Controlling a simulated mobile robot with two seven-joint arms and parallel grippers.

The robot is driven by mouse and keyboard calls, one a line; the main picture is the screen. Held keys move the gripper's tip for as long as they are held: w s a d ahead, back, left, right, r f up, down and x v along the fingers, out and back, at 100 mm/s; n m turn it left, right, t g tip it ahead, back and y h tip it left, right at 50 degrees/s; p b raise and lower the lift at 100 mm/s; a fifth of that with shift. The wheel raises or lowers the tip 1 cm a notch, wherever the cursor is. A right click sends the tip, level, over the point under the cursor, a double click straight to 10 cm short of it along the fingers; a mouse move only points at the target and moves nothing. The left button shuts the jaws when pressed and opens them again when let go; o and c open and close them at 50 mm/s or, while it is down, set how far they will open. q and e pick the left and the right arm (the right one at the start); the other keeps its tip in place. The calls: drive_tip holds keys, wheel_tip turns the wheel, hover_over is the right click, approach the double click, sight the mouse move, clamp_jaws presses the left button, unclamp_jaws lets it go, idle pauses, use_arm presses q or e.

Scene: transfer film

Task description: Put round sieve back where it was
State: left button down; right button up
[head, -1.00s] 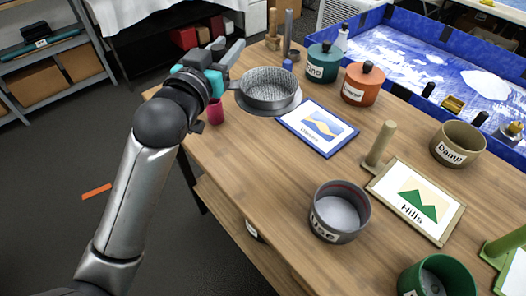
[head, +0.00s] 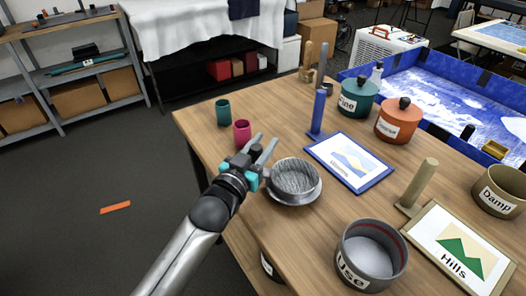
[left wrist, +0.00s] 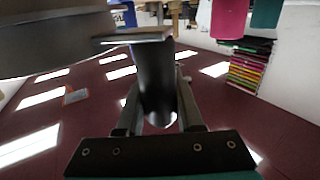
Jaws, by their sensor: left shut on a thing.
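The round sieve (head: 294,176) is a grey metal bowl with a mesh-like inside and a wider rim or dish under it. It is over the left edge of the wooden table (head: 320,225), left of the blue-framed picture. My left gripper (head: 260,150) is at its left side, shut on its dark handle. In the left wrist view the handle (left wrist: 155,80) runs between the fingers, and part of the sieve (left wrist: 50,42) fills the upper left. I cannot tell whether the sieve touches the table. My right gripper is not in view.
A pink cup (head: 242,133) and a teal cup (head: 223,112) stand behind the gripper. A blue post (head: 318,112) rises beside the blue-framed picture (head: 348,162). A grey pot (head: 366,262) stands nearer, beside the "Hills" picture (head: 458,250). Lidded pots (head: 398,122) stand farther back.

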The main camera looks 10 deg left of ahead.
use_arm(q)
drive_tip(key=shift+f, duration=0.7)
drive_tip(key=c, duration=0.5)
unclamp_jaws()
drive_tip(key=shift+f, duration=0.1)
drive_tip(key=shift+c, duration=0.2)
drive_tip(key=shift+r, duration=0.2)
drive_tip(key=p+v, duration=0.1)
drive_tip(key=v, duration=1.1)
